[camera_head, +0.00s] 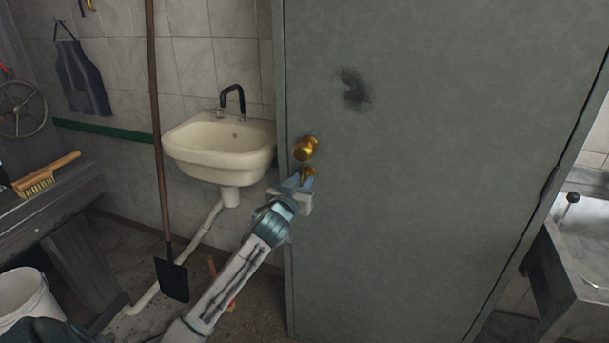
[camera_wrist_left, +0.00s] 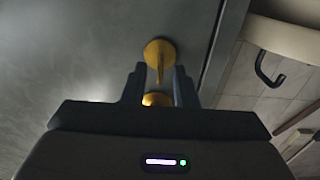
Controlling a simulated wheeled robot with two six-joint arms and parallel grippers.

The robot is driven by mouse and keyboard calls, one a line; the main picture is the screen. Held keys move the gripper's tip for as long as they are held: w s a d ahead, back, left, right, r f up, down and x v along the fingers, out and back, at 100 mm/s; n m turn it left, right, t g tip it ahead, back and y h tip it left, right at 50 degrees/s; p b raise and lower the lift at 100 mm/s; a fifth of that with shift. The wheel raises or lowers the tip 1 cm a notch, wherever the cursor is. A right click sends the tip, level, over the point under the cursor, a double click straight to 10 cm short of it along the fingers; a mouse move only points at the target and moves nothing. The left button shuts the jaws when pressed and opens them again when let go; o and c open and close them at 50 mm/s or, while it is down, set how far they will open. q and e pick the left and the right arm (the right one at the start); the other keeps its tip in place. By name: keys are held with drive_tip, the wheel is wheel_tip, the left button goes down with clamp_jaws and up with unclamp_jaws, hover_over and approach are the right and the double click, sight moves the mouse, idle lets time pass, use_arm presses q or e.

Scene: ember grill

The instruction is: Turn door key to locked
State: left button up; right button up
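The grey door (camera_head: 430,150) fills the middle and right of the head view. A round brass knob (camera_head: 306,148) sits near its left edge. Just below the knob is the brass lock with its key (camera_head: 310,173), partly hidden by my left gripper (camera_head: 300,181). In the left wrist view, the lock's round brass plate and thin key (camera_wrist_left: 160,58) show between the dark fingers of my left gripper (camera_wrist_left: 160,82). The fingers stand apart with a gap on each side of the key. Part of the brass knob (camera_wrist_left: 156,99) shows lower down, behind the gripper body. My right gripper is not in view.
A cream sink (camera_head: 222,145) with a black tap hangs on the tiled wall left of the door. A long-handled tool (camera_head: 158,130) stands before it. A workbench (camera_head: 45,205) with a brush is at far left, with a white bucket (camera_head: 25,295) below.

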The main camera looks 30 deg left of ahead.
sight(305, 177)
use_arm(q)
drive_tip(key=shift+x, duration=1.25)
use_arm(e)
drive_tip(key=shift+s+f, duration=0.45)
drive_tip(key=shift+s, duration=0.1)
use_arm(q)
clamp_jaws()
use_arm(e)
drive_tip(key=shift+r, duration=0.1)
